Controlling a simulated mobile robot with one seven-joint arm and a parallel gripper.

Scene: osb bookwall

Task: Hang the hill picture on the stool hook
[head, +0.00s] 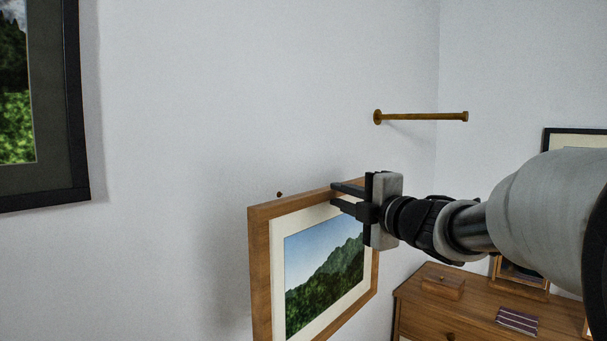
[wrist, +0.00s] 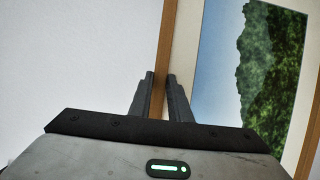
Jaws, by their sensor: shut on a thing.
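The hill picture (head: 322,268) has a light wood frame, a cream mat and a green hill under blue sky. My gripper (head: 340,195) is shut on the top bar of its frame, right of the bar's middle. The picture hangs upright from the gripper, close to the white wall and turned at an angle. In the wrist view the fingers (wrist: 161,95) straddle the wooden frame. A small dark hook (head: 279,194) shows on the wall just above the frame's top edge, left of the gripper. Nothing marks it as the stool hook. No stool is in view.
A brass peg (head: 420,117) sticks out of the wall above my gripper. A dark-framed picture (head: 72,110) hangs at the upper left. A wooden dresser (head: 450,315) stands at the lower right with a small box (head: 443,282) and a striped book (head: 517,320) on it.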

